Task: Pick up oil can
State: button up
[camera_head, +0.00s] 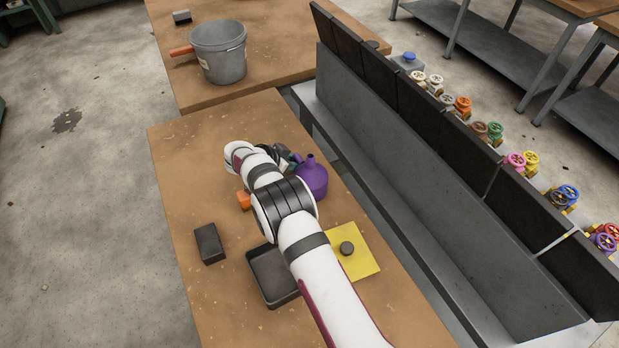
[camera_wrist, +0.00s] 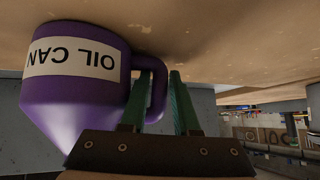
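The purple oil can (camera_head: 312,181) stands upright on the near wooden table, just right of my gripper (camera_head: 288,158). In the wrist view the oil can (camera_wrist: 75,80) appears upside down, with a white "OIL CAN" label and its handle toward my gripper (camera_wrist: 161,78). The two green fingers are parted, and the outer bar of the handle lies between them. A narrow gap shows between the handle and the right finger. My wrist hides much of the fingers in the head view.
A black tray (camera_head: 258,283), a black block (camera_head: 209,244), an orange object (camera_head: 244,200) and a yellow sheet (camera_head: 367,265) with a dark knob lie on the near table. A grey pot (camera_head: 222,60) stands on the far table. Grey bins (camera_head: 420,190) run along the right.

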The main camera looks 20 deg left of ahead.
grip_shut()
dwell(1.3)
